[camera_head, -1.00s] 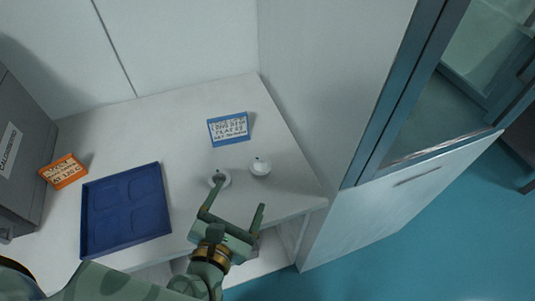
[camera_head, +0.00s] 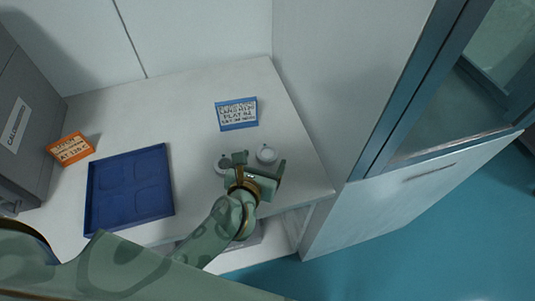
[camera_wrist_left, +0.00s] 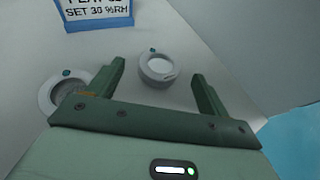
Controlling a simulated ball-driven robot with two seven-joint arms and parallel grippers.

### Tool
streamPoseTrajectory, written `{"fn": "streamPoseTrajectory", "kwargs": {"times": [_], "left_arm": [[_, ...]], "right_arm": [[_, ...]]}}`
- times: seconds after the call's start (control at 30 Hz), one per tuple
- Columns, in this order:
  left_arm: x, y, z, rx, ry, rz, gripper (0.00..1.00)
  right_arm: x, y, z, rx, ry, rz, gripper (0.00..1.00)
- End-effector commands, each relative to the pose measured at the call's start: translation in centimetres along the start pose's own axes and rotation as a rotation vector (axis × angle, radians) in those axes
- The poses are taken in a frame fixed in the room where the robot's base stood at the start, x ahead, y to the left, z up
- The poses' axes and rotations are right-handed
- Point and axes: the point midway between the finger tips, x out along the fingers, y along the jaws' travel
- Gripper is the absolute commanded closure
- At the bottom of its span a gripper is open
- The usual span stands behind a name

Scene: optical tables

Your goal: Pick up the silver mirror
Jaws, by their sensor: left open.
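Two small round pieces with pale rims stand on the white table. The left one (camera_head: 221,164) has a greyish, slightly brown face in the wrist view (camera_wrist_left: 57,91). The right one (camera_head: 266,153) has a bright pale face in the wrist view (camera_wrist_left: 158,67). I cannot tell for sure which is the silver mirror. My left gripper (camera_head: 260,162) is open and empty, with the right piece ahead between its fingers in the wrist view (camera_wrist_left: 158,72). The left piece lies outside the left finger, which partly hides it. My right gripper is not in view.
A blue tray (camera_head: 130,232) with shallow recesses lies at the left of the table (camera_head: 180,115). A blue-framed sign (camera_head: 237,114) stands behind the pieces. An orange sign (camera_head: 71,149) stands beside a grey box (camera_head: 30,110). A pale wall panel (camera_head: 340,80) rises at the right.

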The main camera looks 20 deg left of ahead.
Motion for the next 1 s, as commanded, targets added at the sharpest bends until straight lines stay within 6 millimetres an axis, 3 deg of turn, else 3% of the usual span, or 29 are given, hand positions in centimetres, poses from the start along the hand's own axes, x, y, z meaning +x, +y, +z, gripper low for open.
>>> {"fn": "streamPoseTrajectory", "kwargs": {"times": [0.17,0.43,0.6,1.0], "left_arm": [[2.6,0.0,-0.3,0.001,0.000,0.000,0.21],[2.9,0.0,-0.2,0.000,0.000,0.000,0.21],[2.9,0.0,-0.2,0.000,0.000,0.000,0.68],[2.7,0.0,0.4,0.000,-0.001,-0.001,0.71]], "right_arm": [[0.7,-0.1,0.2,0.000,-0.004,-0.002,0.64],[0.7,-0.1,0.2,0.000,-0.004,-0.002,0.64],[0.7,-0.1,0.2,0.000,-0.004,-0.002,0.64],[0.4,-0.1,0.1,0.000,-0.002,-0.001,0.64]]}}
